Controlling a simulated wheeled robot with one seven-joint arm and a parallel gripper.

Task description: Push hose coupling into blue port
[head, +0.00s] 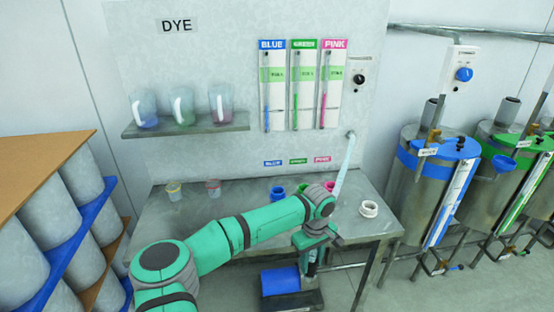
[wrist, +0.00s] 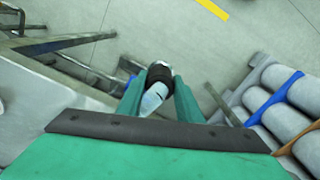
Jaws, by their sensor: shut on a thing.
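My gripper is shut on the dark hose coupling (wrist: 160,72) in the wrist view, with its fingers (wrist: 160,84) on either side. The pale blue hose (wrist: 154,98) runs from the coupling between the fingers. In the head view the hose (head: 344,165) comes down from the wall panel and passes behind my wrist. My gripper (head: 311,257) hangs in front of the bench's front edge there, and the coupling is not clear. The blue port (head: 278,194) is on the bench below the BLUE label (head: 273,163), left of my wrist and apart from the gripper.
Green (head: 303,188) and pink (head: 330,186) ports stand beside the blue one, partly hidden by my arm. Steel drums (head: 410,190) stand at right, stacked rolls (head: 55,205) at left.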

